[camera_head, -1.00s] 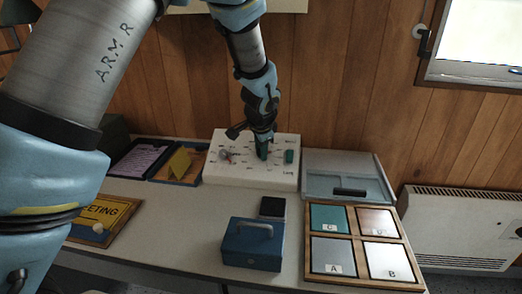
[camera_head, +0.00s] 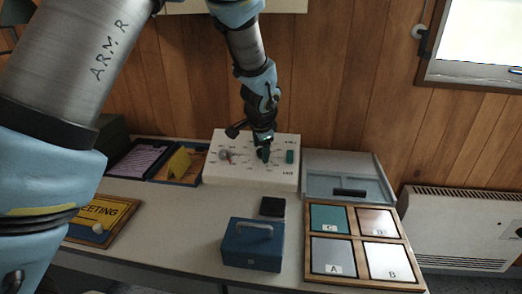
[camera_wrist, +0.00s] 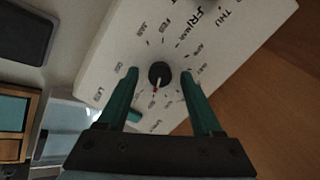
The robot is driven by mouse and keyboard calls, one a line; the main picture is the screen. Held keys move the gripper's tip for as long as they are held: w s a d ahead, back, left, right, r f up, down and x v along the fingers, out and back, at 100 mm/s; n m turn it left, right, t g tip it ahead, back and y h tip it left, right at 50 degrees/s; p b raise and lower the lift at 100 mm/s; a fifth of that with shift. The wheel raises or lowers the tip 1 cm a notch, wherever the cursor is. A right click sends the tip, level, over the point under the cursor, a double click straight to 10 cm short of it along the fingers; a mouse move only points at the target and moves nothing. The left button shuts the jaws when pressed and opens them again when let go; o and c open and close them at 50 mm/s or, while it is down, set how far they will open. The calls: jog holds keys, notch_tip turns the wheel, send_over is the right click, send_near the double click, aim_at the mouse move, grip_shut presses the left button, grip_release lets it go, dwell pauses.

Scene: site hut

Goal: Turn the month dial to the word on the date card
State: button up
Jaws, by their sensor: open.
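The white dial box (camera_head: 255,179) stands at the back of the table against the wall. In the wrist view, the month dial (camera_wrist: 159,72) is a round black knob ringed by month words, with a red and white mark pointing toward the picture's bottom; the word there is too small to read. My gripper (camera_wrist: 160,76) is open, its two green fingers on either side of the knob with visible gaps. In the head view, my gripper (camera_head: 263,152) is at the box and hides the month dial. A folded yellow card (camera_head: 180,162), possibly the date card, stands left; its word is unreadable.
Another grey knob (camera_head: 224,156) and a green part (camera_head: 290,157) are on the box. A blue cash box (camera_head: 252,246), a black square item (camera_head: 272,206) and a wooden frame of lettered panels (camera_head: 398,230) lie in front. A grey case (camera_head: 343,184) stands right.

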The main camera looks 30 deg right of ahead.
jog(key=b+v, duration=0.1)
jog(key=v, duration=0.9)
jog(key=shift+a+r, duration=0.1)
jog(key=w+a+n+g+y+p, duration=0.1)
jog(key=w+a+n, duration=0.3)
jog(key=a, duration=0.7)
jog(key=w+a+n+y+p, duration=0.1)
jog(key=w+a+n, duration=0.3)
jog(key=a, duration=0.8)
jog(key=s+a+n+g, duration=0.1)
jog(key=s+a+n, duration=0.3)
jog(key=a, duration=0.6)
jog(key=s+a+f+n+p, duration=0.1)
jog(key=s+a+n, duration=0.3)
jog(key=a, duration=0.6)
jog(key=n, duration=0.2)
jog(key=shift+f+n+g+y, duration=0.15)
jog(key=shift+n+g+y, duration=0.25)
jog(key=shift+a, duration=0.1)
jog(key=shift+c, duration=0.4)
